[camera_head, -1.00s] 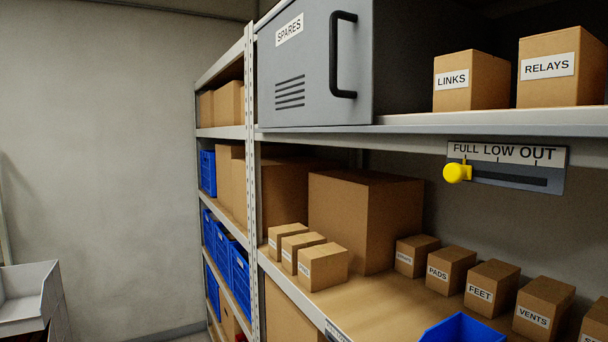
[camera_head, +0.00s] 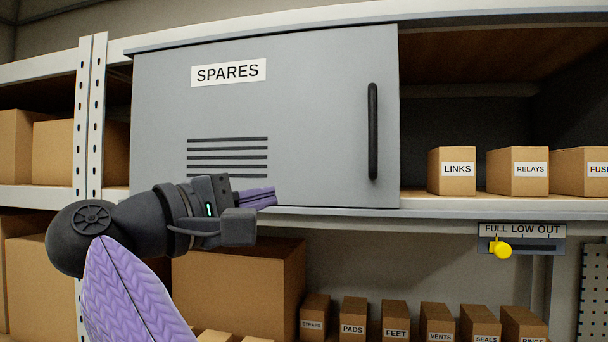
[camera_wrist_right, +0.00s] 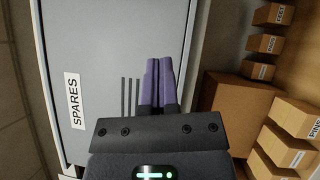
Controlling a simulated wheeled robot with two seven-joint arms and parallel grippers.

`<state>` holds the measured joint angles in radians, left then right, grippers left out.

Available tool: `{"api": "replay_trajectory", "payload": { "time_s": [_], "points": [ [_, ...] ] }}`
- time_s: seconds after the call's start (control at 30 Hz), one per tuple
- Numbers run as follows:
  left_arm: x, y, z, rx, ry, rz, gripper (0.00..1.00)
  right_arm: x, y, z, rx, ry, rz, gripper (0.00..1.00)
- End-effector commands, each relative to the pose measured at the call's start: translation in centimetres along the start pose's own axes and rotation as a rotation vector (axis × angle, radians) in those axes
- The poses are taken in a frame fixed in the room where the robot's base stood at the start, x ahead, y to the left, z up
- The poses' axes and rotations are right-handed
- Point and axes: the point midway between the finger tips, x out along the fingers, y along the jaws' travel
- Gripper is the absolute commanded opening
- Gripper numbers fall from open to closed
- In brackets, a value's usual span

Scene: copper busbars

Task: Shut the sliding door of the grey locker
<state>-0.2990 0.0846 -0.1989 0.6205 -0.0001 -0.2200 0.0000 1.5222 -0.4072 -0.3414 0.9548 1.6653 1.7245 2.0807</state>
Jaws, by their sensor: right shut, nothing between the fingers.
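The grey locker's door (camera_head: 310,95), labelled SPARES, has slots at its lower left and a black vertical handle (camera_head: 373,130) near its right edge. To its right is an open dark space with boxes in it. My right gripper (camera_head: 275,196) is shut and empty, in front of the lower part of the door and left of and below the handle. In the right wrist view, the purple fingers (camera_wrist_right: 158,62) lie together in front of the grey door (camera_wrist_right: 110,40). I cannot tell whether they touch it. My left gripper is not in view.
Boxes labelled LINKS (camera_head: 451,175) and RELAYS (camera_head: 516,174) stand right of the door. A yellow knob (camera_head: 501,250) sticks out below the shelf edge, on a FULL LOW OUT plate. A large box (camera_head: 240,275) and several small ones stand on the lower shelf.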

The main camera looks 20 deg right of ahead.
Motion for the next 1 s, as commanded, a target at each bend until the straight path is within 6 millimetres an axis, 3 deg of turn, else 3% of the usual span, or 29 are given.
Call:
{"api": "replay_trajectory", "payload": {
  "time_s": [0.17, 0.6, 0.8, 1.0],
  "points": [
    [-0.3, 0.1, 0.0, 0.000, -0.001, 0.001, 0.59, 1.1, 0.3, 0.2, 0.031, 0.007, -0.018, 0.00],
    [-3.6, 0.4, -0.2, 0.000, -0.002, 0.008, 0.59, 10.4, 0.4, 0.5, 0.026, 0.001, -0.013, 0.00],
    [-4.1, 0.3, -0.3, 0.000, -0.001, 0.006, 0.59, 12.3, 0.2, 2.5, 0.027, 0.002, -0.012, 0.00],
    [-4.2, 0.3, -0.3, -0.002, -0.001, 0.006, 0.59, 12.7, 0.0, 3.0, 0.025, 0.004, -0.011, 0.00]
  ]
}}
